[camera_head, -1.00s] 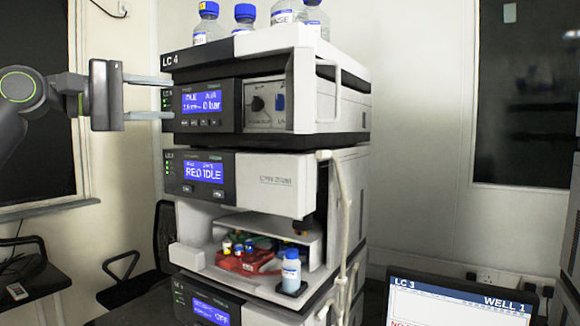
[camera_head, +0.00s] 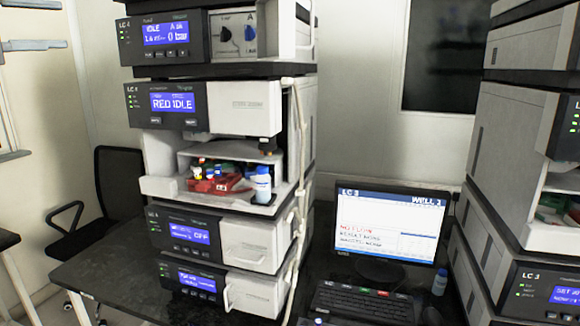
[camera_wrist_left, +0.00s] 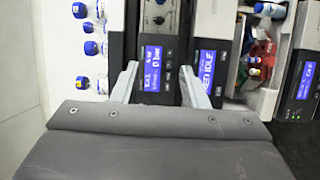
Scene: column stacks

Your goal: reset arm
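My left gripper (camera_wrist_left: 159,82) shows in the left wrist view with its two pale fingers spread apart. Nothing is held between them. Beyond the fingertips is the front of an instrument stack with lit blue displays. In the head view only pale finger parts of my left gripper (camera_head: 60,25) show at the top left edge, left of the stack and apart from it. The rest of that arm is out of frame. My right gripper is in neither view.
The LC 4 stack (camera_head: 223,107) stands on a dark bench (camera_head: 105,275), with red holders (camera_head: 212,185) and a white bottle (camera_head: 263,185) in its open bay. A monitor (camera_head: 390,228) and keyboard (camera_head: 362,302) stand right of it. Another stack (camera_head: 500,150) is at far right. Blue-capped bottles (camera_wrist_left: 84,48) show in the wrist view.

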